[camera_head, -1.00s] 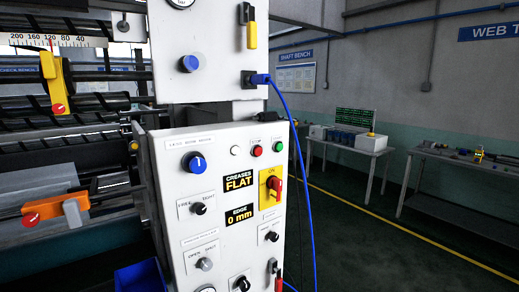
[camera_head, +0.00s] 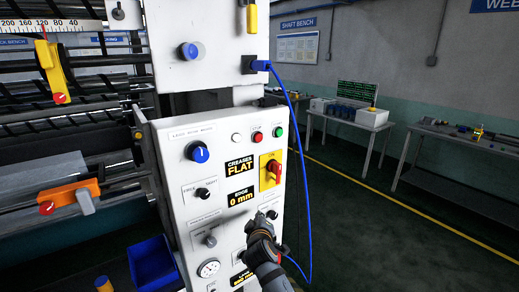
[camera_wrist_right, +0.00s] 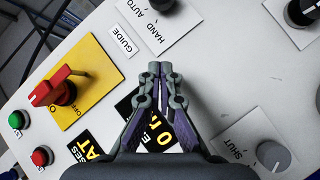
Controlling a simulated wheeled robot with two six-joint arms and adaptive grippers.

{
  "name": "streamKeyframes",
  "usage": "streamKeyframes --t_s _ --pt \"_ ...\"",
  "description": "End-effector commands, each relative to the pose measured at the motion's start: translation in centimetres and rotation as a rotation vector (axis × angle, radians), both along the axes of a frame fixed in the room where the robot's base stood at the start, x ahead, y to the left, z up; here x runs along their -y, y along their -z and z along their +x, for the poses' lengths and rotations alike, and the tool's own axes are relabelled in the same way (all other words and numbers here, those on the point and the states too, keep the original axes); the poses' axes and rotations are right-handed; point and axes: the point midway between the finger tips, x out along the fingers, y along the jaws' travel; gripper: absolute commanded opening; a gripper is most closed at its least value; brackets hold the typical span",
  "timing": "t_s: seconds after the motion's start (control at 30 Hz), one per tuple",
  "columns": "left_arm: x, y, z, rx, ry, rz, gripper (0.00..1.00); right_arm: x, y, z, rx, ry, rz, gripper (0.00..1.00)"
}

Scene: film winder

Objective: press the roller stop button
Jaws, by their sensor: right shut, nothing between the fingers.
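A red button (camera_head: 257,136) sits in the row at the top of the white control panel (camera_head: 222,165), between a white button (camera_head: 236,137) and a green button (camera_head: 279,131). Their labels are too small to read. In the wrist view the red button (camera_wrist_right: 42,156) and green button (camera_wrist_right: 17,120) show at the lower left. My right gripper (camera_head: 261,216) is shut and empty in front of the panel, below the row of buttons. In the wrist view its closed fingertips (camera_wrist_right: 160,70) partly cover the black-and-yellow displays. My left gripper is not in view.
A red switch on a yellow plate (camera_head: 271,171) stands out between the gripper and the buttons. Several knobs, such as the blue one (camera_head: 197,152), project from the panel. A blue cable (camera_head: 302,170) hangs along its right edge.

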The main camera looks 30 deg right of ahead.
Motion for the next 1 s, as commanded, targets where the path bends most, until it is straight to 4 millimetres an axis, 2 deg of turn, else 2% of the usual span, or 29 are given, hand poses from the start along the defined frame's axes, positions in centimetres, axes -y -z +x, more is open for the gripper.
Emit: streamKeyframes --t_s 0.03,0.2,0.3,0.4,0.5,0.6,1.0 --pt "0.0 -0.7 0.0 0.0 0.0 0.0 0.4 0.3 -4.0 -0.1 0.048 0.017 -0.022 0.0" --pt "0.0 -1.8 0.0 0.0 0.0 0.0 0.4 1.7 -15.2 -2.3 0.188 0.099 -0.094 0.0" --pt "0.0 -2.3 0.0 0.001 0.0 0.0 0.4 2.4 -20.2 -4.2 0.256 0.146 -0.12 0.0" --pt "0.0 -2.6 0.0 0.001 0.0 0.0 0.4 2.9 -23.7 -5.9 0.306 0.183 -0.136 0.0" --pt "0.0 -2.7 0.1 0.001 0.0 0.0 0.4 3.2 -25.5 -7.0 0.334 0.206 -0.144 0.0" --pt "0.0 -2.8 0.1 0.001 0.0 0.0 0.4 3.4 -26.3 -7.5 0.346 0.218 -0.146 0.0" --pt "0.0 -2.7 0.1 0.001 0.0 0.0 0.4 3.3 -26.2 -7.1 0.347 0.217 -0.146 0.0"
